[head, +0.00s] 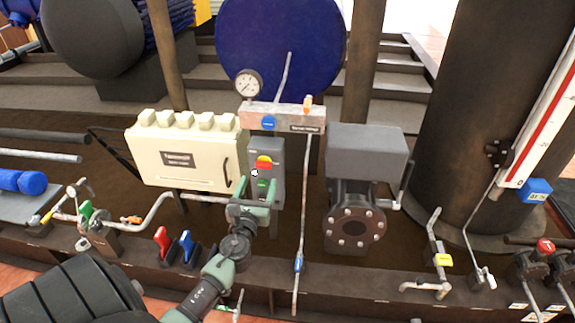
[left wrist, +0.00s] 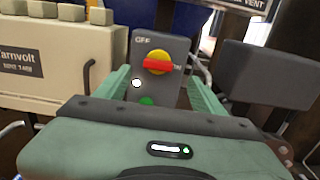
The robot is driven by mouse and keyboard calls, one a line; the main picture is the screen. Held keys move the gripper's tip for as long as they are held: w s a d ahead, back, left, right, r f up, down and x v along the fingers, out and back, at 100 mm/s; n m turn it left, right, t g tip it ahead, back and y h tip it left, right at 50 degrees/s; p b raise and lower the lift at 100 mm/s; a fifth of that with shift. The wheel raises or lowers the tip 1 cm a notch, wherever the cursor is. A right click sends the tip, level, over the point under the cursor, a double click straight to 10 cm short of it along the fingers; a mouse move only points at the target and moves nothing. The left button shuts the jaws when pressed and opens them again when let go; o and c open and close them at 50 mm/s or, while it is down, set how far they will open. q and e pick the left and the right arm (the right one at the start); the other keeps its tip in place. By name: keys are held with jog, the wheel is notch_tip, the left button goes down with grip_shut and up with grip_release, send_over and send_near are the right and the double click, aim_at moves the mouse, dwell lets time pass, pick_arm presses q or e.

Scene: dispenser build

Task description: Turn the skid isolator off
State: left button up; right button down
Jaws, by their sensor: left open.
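The skid isolator is a grey upright box (head: 279,160) with a red handle on a yellow round base (head: 264,162). In the left wrist view the red handle (left wrist: 158,65) lies about level across the yellow disc. A mark that looks like "OFF" is above left, and a partly hidden mark is at the handle's right end. A white button and a green button sit below. My left gripper (head: 257,185) is open in front of the box, its fingers apart below the handle in the head view. Whether a finger touches the box I cannot tell. My right gripper is not in view.
A cream cabinet (head: 183,152) stands close left of the isolator. A grey box on a flanged pipe (head: 357,205) stands to the right. A pressure gauge (head: 248,84) and manifold are above. Red and blue levers (head: 187,245) and a thin pipe (head: 302,215) are near my arm.

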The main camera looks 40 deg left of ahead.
aim_at(262, 167)
pick_arm(q)
jog(key=x, duration=0.7)
jog(key=shift+a, duration=0.2)
jog(key=shift+f, duration=0.1)
jog(key=c, duration=1.4)
